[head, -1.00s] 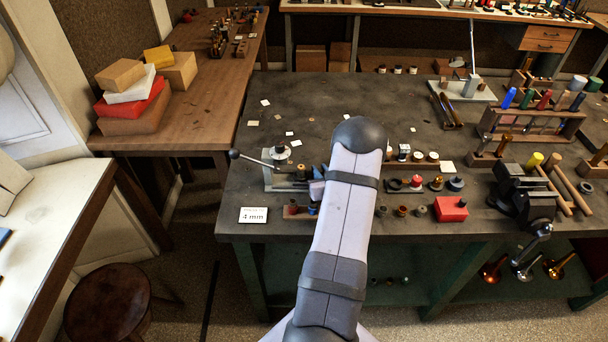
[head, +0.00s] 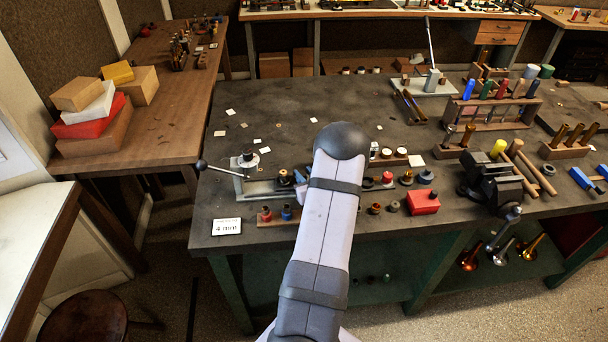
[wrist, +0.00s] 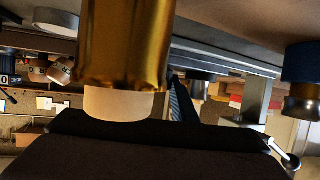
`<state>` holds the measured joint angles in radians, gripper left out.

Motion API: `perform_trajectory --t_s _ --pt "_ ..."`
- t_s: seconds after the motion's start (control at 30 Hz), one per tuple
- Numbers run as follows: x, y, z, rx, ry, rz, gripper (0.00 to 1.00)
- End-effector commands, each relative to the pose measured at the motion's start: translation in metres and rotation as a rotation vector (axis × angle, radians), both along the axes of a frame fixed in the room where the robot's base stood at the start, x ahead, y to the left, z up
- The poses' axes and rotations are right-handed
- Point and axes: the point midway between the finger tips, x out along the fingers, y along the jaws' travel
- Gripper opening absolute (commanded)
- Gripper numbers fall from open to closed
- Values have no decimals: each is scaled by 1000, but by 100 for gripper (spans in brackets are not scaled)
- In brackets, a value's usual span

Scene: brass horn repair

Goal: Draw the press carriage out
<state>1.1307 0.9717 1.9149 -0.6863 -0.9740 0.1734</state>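The press (head: 250,163) stands at the left of the dark bench, with a long ball-ended lever (head: 201,165) reaching out to its left. Its pale base has a bare channel (head: 262,188) right of the post. A small dark and copper-coloured piece, seemingly on the carriage (head: 285,178), sits at the channel's right end, clear of the post. My gripper is beside that end, mostly hidden behind my arm in the head view. In the wrist view the dark gripper (wrist: 160,140) fills the bottom; its grip is hidden. A brass cylinder with a cream end (wrist: 125,60) hangs close in front.
A small rack with red and blue pieces (head: 277,215) stands in front of the press. A white "4 mm" card (head: 227,226) lies near the front edge. A red box (head: 423,203) and a vise (head: 490,182) are farther right.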

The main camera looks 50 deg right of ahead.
Motion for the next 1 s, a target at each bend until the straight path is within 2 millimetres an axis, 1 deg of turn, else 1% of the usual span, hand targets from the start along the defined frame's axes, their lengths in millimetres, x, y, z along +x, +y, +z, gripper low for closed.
perform_trajectory --t_s 0.13,0.27,0.37,0.73,0.83,1.0 --pt "0 1 0 1 0 2 24" --pt "-5 3 2 0 0 1 24" --pt "-12 7 4 0 0 0 24" --pt "-48 27 22 -1 0 -2 24" --pt "-54 31 25 -1 1 -1 24" --pt "-58 34 28 0 0 0 24"
